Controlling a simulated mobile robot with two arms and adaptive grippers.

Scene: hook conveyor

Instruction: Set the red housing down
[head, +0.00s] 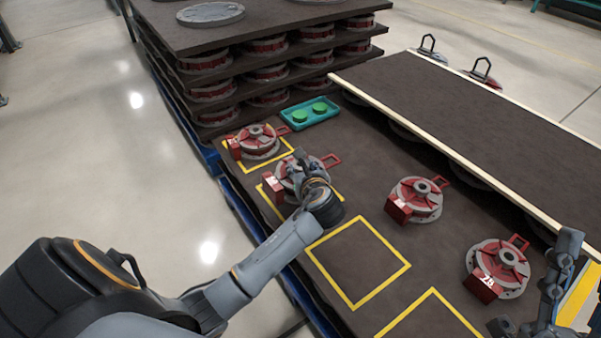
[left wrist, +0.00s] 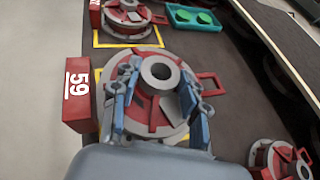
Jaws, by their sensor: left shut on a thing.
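The red housing (head: 289,186), with a grey round flange and a red handle, is at the second yellow-outlined square in the head view. It also shows in the left wrist view (left wrist: 143,124), with a red block marked 59. My left gripper (left wrist: 157,92) is over it, its fingers on either side of the grey central hub and shut on it. The yellow outline is partly hidden beneath the housing; I cannot tell whether the housing touches the surface. My right gripper (head: 540,320) is at the lower right edge, partly cut off; its opening is unclear.
Another red housing (head: 257,141) sits in the far yellow square, beside a teal tray (head: 310,113) with green discs. Two more housings (head: 417,199) (head: 497,268) stand to the right. An empty yellow square (head: 358,262) lies nearer. A raised dark board (head: 470,120) runs along the right; stacked shelves (head: 250,60) stand behind.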

